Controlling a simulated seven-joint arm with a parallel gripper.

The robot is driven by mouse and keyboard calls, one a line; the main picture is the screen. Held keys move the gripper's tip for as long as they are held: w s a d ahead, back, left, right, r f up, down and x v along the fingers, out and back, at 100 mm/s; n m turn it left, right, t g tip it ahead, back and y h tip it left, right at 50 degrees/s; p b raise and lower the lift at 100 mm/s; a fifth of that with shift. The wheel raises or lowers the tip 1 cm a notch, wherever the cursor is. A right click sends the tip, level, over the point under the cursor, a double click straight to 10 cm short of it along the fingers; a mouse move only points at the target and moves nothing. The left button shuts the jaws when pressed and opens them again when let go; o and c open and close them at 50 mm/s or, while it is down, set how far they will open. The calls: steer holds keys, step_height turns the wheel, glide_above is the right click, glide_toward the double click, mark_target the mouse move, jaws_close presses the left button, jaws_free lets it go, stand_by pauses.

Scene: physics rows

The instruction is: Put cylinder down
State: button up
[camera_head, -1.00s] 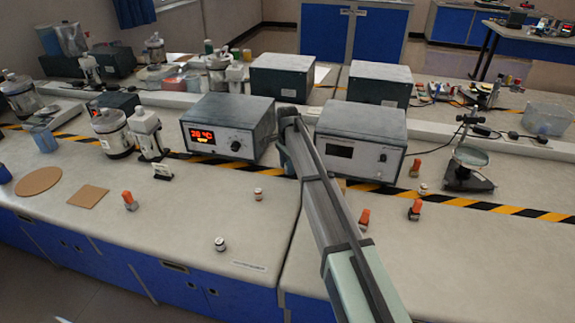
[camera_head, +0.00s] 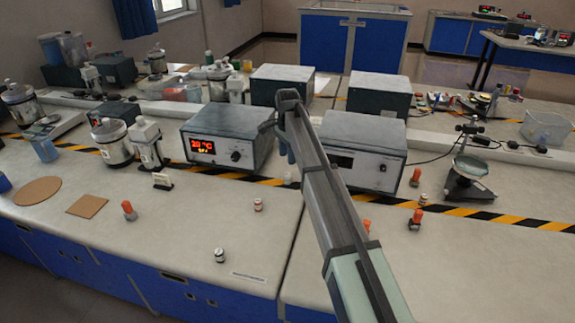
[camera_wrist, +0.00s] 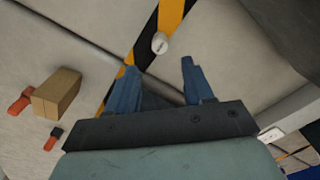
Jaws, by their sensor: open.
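A small pale cylinder (camera_wrist: 160,43) shows end-on in the wrist view, beside the black-and-yellow tape. It lies beyond the fingertips and between their lines, apart from both fingers. In the head view a small pale shape (camera_head: 288,179), which seems to be the same cylinder, stands on the bench at the tape, below the fingers. My gripper (camera_wrist: 160,66) is open, with nothing between its two blue fingers. In the head view the gripper (camera_head: 284,148) is above the bench in front of the heater box, its fingers partly hidden by my arm.
A lit-display box (camera_head: 228,138) and another instrument (camera_head: 370,150) stand close behind. A brown block (camera_wrist: 57,93) and orange-topped items (camera_wrist: 20,101) lie left in the wrist view.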

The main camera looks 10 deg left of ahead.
steer(key=shift+r, duration=1.35)
